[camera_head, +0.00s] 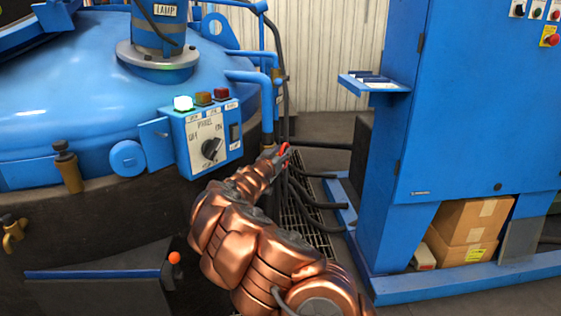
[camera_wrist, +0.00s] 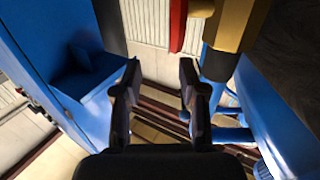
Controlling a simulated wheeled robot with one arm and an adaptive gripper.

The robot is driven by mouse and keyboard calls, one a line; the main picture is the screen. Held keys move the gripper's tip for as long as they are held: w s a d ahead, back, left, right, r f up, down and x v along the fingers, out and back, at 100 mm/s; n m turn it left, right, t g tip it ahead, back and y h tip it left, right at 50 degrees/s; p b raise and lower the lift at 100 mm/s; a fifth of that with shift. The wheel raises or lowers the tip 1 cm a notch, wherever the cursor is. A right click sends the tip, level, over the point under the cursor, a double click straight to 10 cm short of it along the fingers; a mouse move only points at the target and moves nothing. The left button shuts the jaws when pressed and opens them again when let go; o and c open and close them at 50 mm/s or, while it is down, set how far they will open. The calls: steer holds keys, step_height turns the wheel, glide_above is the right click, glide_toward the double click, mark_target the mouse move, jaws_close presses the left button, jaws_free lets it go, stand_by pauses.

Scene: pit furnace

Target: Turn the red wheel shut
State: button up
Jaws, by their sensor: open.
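A small part of the red wheel (camera_head: 284,150) shows in the head view beside the blue pipes at the right of the furnace. The end of my copper-coloured arm hides much of it. My gripper (camera_wrist: 158,72) is open in the wrist view, with nothing between its two dark fingers. In the head view my gripper is at or close to the red wheel; I cannot tell whether it touches. A red upright strip (camera_wrist: 178,25) lies beyond the fingertips in the wrist view; I cannot tell if it is the wheel. A brass fitting on a blue pipe (camera_wrist: 217,62) is close right of the fingers.
The blue furnace with its control panel (camera_head: 207,137) and lit green lamp is left of my arm. A blue cabinet (camera_head: 470,110) with a small shelf (camera_head: 375,84) stands at the right. Black hoses (camera_head: 315,195) hang over a floor grating between them. Cardboard boxes (camera_head: 470,225) sit under the cabinet.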

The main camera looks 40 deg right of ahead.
steer(key=shift+t+y, duration=0.3)
steer(key=shift+w+d+f+b, duration=0.2)
steer(key=shift+w+d+f, duration=0.2)
steer(key=shift+f, duration=0.3)
steer(key=shift+w+d+f+b, duration=0.15)
steer(key=shift+w+d+f, duration=0.3)
steer(key=shift+f, duration=0.3)
steer(key=shift+w+d+f+b, duration=0.25)
steer(key=shift+w+f, duration=0.25)
steer(key=shift+f, duration=0.2)
steer(key=shift+w+d, duration=0.2)
steer(key=shift+w, duration=0.05)
steer(key=shift+x, duration=1.1)
steer(key=shift+w+d, duration=0.2)
steer(key=shift+d, duration=0.3)
steer(key=shift+w+d, duration=0.2)
steer(key=shift+d, duration=0.4)
